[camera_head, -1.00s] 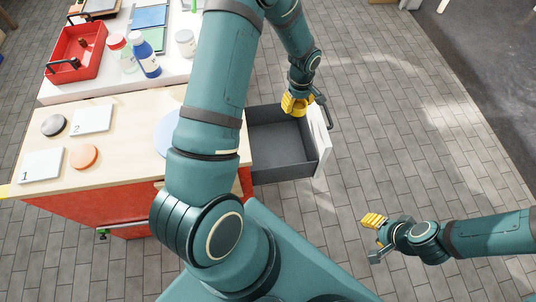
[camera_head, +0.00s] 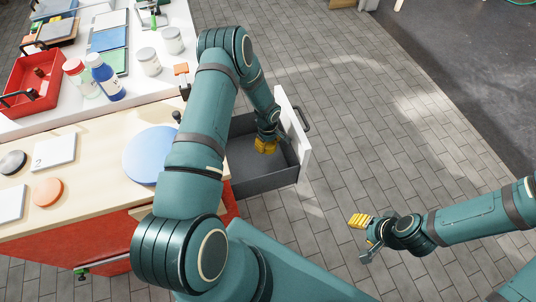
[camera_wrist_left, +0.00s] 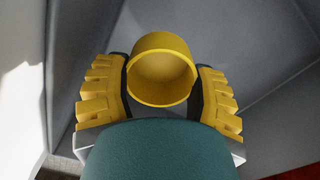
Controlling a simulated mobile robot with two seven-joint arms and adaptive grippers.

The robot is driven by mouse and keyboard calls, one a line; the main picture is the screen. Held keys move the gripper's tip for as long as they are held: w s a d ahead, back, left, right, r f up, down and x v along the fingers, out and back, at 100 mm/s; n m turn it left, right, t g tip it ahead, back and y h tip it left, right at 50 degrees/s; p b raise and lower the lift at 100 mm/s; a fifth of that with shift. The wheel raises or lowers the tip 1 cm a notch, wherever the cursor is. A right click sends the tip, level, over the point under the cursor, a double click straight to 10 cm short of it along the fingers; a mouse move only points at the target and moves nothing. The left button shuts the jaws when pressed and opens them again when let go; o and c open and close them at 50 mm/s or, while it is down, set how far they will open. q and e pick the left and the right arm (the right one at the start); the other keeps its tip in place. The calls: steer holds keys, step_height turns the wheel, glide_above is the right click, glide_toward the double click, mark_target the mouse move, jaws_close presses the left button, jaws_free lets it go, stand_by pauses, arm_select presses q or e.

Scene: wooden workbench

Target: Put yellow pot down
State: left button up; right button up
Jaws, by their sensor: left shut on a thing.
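The yellow pot (camera_wrist_left: 160,92) is a small round cup, seen in the left wrist view with its open mouth facing the camera. My left gripper (camera_head: 266,147) is shut on it, one yellow finger on either side. In the head view the gripper points down inside the open grey drawer (camera_head: 246,182); the pot cannot be told apart from the yellow fingers there. Whether the pot touches the drawer floor cannot be told. My right gripper (camera_head: 364,238) is empty, its fingers apart, above the floor at the lower right.
The drawer's white front (camera_head: 293,135) with a dark handle stands to the right of the gripper. The wooden bench top (camera_head: 98,150) holds a blue disc (camera_head: 150,154), numbered white plates and smaller discs. A red tray (camera_head: 34,86) and bottles stand behind. The drawer looks otherwise empty.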

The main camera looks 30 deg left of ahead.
mark_target(268, 157)
arm_select(q)
steer(key=shift+f+b, duration=0.75)
steer(key=shift+f, duration=2.9)
steer(key=shift+f, duration=0.15)
steer(key=o, duration=0.7)
step_height(268, 157, up, 11)
steer(key=p, duration=0.2)
steer(key=shift+p, duration=0.3)
steer(key=shift+r, duration=0.65)
